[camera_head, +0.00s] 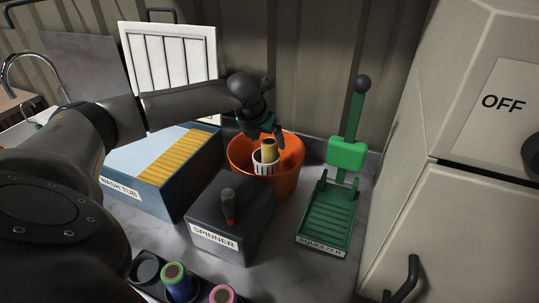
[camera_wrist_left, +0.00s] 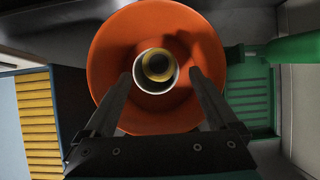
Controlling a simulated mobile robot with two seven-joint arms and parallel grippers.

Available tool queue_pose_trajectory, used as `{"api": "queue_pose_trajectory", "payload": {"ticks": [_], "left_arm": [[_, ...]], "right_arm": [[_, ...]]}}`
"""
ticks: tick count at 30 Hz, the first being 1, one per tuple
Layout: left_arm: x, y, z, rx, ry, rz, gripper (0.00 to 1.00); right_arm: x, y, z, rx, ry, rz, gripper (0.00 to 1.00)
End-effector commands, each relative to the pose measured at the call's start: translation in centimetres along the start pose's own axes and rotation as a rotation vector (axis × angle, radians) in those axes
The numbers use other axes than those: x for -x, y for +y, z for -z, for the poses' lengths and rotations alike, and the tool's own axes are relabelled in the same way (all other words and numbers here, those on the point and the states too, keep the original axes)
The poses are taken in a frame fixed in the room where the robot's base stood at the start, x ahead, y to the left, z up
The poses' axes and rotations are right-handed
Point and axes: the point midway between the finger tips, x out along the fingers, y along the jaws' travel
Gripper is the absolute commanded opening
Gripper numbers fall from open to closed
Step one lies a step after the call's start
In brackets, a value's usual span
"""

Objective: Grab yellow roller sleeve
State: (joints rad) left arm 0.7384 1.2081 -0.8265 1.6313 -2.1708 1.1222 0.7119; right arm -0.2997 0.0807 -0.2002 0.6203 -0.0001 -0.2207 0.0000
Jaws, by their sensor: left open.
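The yellow roller sleeve (camera_head: 269,149) stands upright inside a white slotted basket (camera_head: 265,165) in an orange bucket (camera_head: 291,160). In the left wrist view the sleeve (camera_wrist_left: 157,66) shows end-on as a yellow ring inside the white basket rim (camera_wrist_left: 142,70), with the orange bucket (camera_wrist_left: 105,45) around it. My left gripper (camera_head: 266,132) is above the bucket, close over the sleeve. In the left wrist view its two fingers (camera_wrist_left: 160,78) are spread on either side of the basket, with nothing between them. My right gripper is in neither view.
A dark spinner box (camera_head: 240,215) stands in front of the bucket. A green squeezer (camera_head: 330,210) is to its right, with a tall lever. A blue wash tub (camera_head: 165,195) with a yellow ribbed board is to its left. Several coloured rollers (camera_head: 178,284) sit in a dark holder at the front.

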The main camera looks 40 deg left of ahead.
Motion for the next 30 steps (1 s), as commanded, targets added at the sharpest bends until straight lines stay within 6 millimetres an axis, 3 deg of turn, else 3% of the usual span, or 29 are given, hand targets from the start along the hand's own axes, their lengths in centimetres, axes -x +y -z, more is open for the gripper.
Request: {"api": "queue_pose_trajectory", "payload": {"ticks": [12, 23, 30], "left_arm": [[-4.3, 0.1, -0.4, 0.002, 0.000, 0.000, 0.93], [-4.9, 0.1, -0.4, 0.000, 0.000, 0.000, 0.93], [-4.8, 0.1, -0.4, 0.000, 0.000, 0.000, 0.66]], "right_arm": [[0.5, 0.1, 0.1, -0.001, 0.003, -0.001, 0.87], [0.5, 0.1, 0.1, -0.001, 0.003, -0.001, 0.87], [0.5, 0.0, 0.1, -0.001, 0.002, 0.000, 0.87]]}}
